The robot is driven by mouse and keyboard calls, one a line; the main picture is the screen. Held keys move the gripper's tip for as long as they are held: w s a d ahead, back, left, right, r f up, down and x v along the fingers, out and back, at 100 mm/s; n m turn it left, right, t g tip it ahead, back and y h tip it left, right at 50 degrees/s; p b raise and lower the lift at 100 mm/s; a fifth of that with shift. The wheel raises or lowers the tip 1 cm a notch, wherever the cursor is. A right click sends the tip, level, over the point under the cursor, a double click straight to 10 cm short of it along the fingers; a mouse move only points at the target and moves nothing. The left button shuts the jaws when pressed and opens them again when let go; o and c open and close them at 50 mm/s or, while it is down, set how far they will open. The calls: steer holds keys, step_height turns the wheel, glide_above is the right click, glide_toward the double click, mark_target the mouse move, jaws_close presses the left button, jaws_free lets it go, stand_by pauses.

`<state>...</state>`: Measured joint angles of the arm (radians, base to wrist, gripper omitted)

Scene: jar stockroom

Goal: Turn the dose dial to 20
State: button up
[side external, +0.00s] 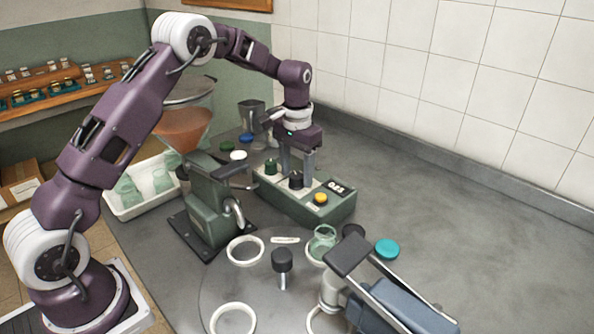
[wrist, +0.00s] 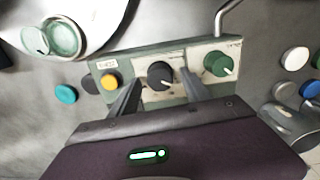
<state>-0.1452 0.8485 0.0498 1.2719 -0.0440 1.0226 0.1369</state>
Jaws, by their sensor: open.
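The dial labels are too small to read. My gripper (side external: 296,172) points down over the black dial, open. In the wrist view, its fingers (wrist: 160,80) lie on either side of the black dial (wrist: 160,75), with gaps showing. That dial has a pale pointer line toward the lower part of the picture. The green dial (wrist: 218,64) is to the right of the fingers.
A hopper machine (side external: 212,195) stands close left of the box. A glass jar (side external: 322,243) sits on the round turntable in front, near a capping arm (side external: 385,290). Several loose lids, including a teal one (side external: 387,249), lie around. The bench at right is clear.

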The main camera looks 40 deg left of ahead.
mark_target(297, 175)
step_height(297, 175, up, 6)
steer(key=shift+r, duration=0.1)
steer(key=shift+s+d+r, duration=0.1)
steer(key=shift+s+r, duration=0.05)
steer(key=shift+r, duration=0.6)
steer(key=s+d+r+t, duration=0.2)
steer(key=s+d+r, duration=0.1)
steer(key=s+r, duration=0.45)
steer(key=s+d+r+t, duration=0.1)
steer(key=s+d+r, duration=0.2)
steer(key=s+r, duration=0.45)
steer(key=s+d+f+t, duration=0.1)
steer(key=s+f, duration=0.1)
steer(key=s, duration=0.7)
steer(key=s+d+f+t, duration=0.1)
steer(key=s+f, duration=0.2)
steer(key=s, duration=0.7)
steer(key=shift+s+m+t, duration=0.25)
steer(key=shift+m+t, duration=0.05)
steer(key=shift+m, duration=0.1)
steer(key=shift+d, duration=0.1)
